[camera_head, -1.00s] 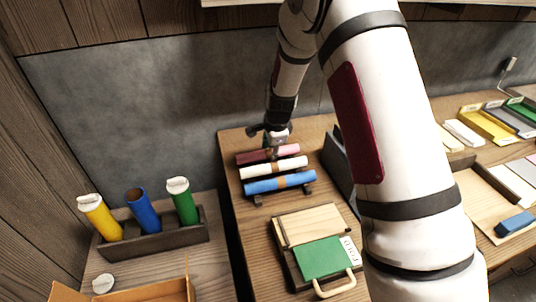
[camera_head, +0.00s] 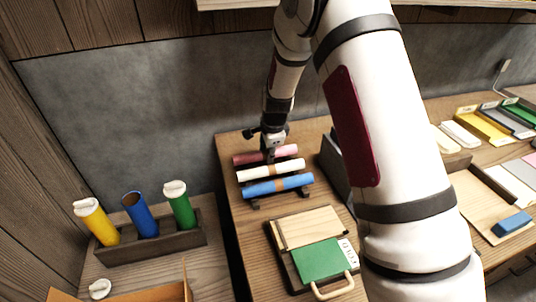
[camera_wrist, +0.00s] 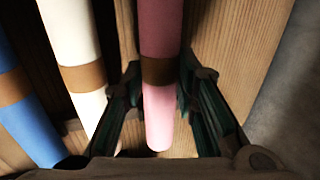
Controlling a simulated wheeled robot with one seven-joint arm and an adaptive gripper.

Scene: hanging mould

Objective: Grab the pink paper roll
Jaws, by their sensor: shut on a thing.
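The pink paper roll (camera_head: 288,150) with a brown band lies at the back of a small dark rack (camera_head: 310,189), behind a white roll (camera_head: 256,173) and a blue roll (camera_head: 262,188). My gripper (camera_head: 269,157) comes down on its middle from above. In the wrist view the pink roll (camera_wrist: 161,27) runs between my two fingers (camera_wrist: 160,95), close to its brown band. The gripper is shut on it. I cannot tell whether the roll still rests on the rack. The fingertips are partly hidden in the head view.
A wooden board with a green panel (camera_head: 321,259) lies in front of the rack. A dark grey box (camera_head: 338,165) stands to its right. A holder (camera_head: 150,248) with yellow, blue and green tubes stands at left. The grey wall (camera_head: 130,100) is close behind.

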